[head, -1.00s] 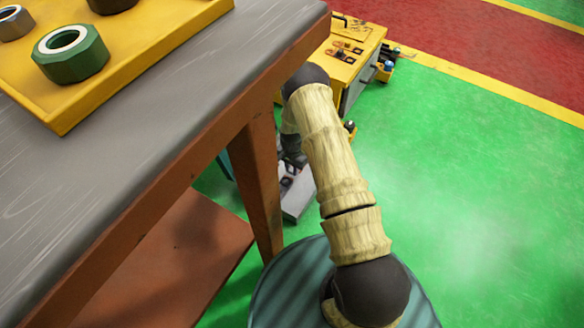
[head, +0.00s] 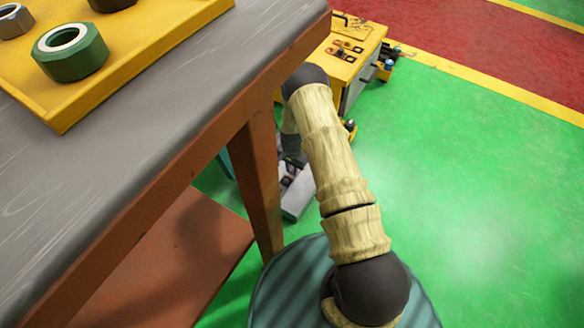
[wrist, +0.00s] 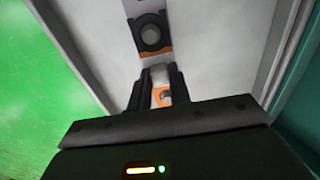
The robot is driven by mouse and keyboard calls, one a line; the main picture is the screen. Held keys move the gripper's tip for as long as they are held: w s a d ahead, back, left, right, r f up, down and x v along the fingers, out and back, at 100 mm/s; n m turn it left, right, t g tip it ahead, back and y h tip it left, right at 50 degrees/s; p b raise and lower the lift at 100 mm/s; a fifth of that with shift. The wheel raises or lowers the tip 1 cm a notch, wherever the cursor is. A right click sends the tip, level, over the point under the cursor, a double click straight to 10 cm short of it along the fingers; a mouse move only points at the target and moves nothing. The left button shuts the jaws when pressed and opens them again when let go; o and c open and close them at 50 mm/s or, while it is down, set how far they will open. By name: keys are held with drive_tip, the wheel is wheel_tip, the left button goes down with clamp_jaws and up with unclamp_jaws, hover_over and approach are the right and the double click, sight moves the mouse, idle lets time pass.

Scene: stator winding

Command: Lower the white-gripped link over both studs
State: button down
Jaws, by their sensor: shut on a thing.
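In the wrist view my gripper (wrist: 160,74) is shut on the white grip of the link (wrist: 158,72), which lies between its two dark fingers. An orange patch shows between the fingers, closer to the palm. Beyond the fingertips a dark ring-like piece with a round grey stud (wrist: 150,34) in its middle sits on a strip with orange edges. I cannot tell whether the link touches this stud or is above it. A second stud cannot be made out.
In the wrist view a pale surface (wrist: 210,50) with a raised right edge lies under the fingers, with green floor to the left. The head view shows a grey-topped table (head: 150,120) with a yellow tray (head: 130,75), and a yellow cabinet (head: 350,60) behind my arm.

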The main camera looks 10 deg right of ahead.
sight(292, 169)
drive_tip(key=shift+f, duration=0.25)
idle(0.5)
drive_tip(key=c, duration=1.2)
unclamp_jaws()
wheel_tip(292, 169, up, 7)
drive_tip(key=p, duration=0.6)
